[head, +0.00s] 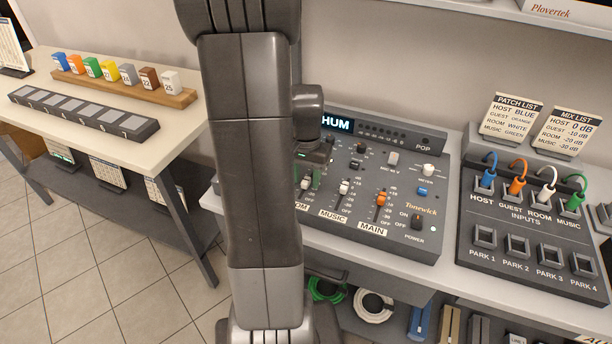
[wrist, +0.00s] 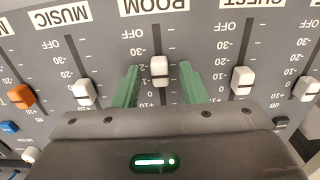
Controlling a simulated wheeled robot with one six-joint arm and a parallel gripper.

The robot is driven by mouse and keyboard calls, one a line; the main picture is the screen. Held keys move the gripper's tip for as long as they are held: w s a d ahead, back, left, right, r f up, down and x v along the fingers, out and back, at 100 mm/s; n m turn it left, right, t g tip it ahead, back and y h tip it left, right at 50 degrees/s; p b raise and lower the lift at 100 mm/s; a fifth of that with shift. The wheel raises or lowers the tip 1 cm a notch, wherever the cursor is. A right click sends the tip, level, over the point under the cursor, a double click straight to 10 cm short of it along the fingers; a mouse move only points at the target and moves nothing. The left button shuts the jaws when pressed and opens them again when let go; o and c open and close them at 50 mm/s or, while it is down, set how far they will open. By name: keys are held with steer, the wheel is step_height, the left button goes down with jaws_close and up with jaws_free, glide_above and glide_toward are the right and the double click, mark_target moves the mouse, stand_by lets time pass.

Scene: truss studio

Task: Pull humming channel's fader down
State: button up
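The mixer (head: 395,225) stands on the bench and its display (head: 337,122) shows "HUM"; my arm hides its left part. In the wrist view the white ROOM fader cap (wrist: 159,69) sits at about the -20 mark, with the upside-down ROOM label beyond it. My gripper (wrist: 159,80) is open, its two green fingers on either side of this cap with a gap on each side. In the head view the gripper (head: 310,176) is low over the mixer, by the ROOM strip. The white MUSIC fader cap (wrist: 84,92) and GUEST fader cap (wrist: 242,80) flank it.
The orange MAIN fader cap (head: 381,198) and power switch (head: 417,223) lie to the right. A patch panel (head: 515,215) with coloured plugs and two cards (head: 511,118) stand further right. A table (head: 100,125) with small coloured blocks is at left.

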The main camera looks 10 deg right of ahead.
jaws_close()
steer(key=shift+s+a, duration=0.6)
steer(key=shift+s, duration=0.35)
steer(key=shift+s+a, duration=0.6)
steer(key=shift+s, duration=0.3)
jaws_free()
steer(key=shift+a, duration=0.1)
steer(key=shift+r, duration=0.1)
steer(key=shift+r, duration=0.35)
step_height(320, 180, up, 13)
steer(key=shift+p, duration=0.45)
